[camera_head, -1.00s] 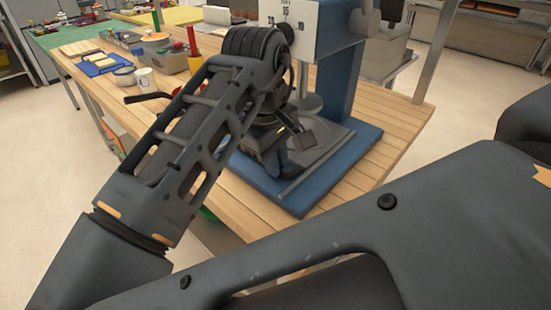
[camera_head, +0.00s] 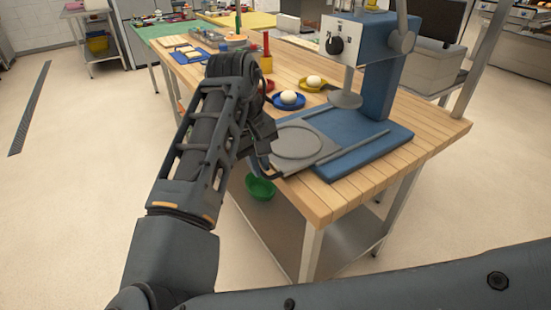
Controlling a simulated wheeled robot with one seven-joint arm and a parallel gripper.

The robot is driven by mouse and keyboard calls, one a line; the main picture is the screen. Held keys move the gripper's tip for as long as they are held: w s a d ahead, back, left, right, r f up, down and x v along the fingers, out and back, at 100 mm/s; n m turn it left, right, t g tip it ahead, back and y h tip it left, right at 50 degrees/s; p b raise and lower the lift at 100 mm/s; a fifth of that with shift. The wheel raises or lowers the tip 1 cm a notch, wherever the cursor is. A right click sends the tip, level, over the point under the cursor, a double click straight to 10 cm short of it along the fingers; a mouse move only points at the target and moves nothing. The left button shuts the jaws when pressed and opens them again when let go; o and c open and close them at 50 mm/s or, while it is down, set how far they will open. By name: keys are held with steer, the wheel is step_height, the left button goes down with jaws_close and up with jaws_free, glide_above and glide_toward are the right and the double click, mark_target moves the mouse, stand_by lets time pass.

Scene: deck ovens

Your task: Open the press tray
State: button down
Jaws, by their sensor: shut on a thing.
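The dough press is blue and white and stands at the right end of the wooden table. Its press tray (camera_head: 318,143) is a flat grey plate with a round ring. The tray sticks out from the blue press base (camera_head: 375,128) toward the left, over the table edge side. The round press head (camera_head: 345,99) hangs above the base, right of the ring. My gripper (camera_head: 266,168) is at the tray's left edge, shut on its handle. The handle is mostly hidden by my gripper and arm.
A white ball sits on a blue dish (camera_head: 287,102) and another on a yellow dish (camera_head: 311,86) behind the tray. A red pestle-like tool (camera_head: 266,52) stands farther back. A green bowl (camera_head: 260,188) is on the lower shelf.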

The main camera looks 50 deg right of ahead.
steer(key=shift+a, duration=0.25)
steer(key=c, duration=1.4)
jaws_free()
steer(key=shift+c, duration=0.2)
step_height(320, 180, up, 8)
steer(key=a, duration=0.1)
steer(key=shift+w+a+f, duration=0.2)
steer(key=shift+w, duration=0.05)
steer(key=shift+s, duration=0.1)
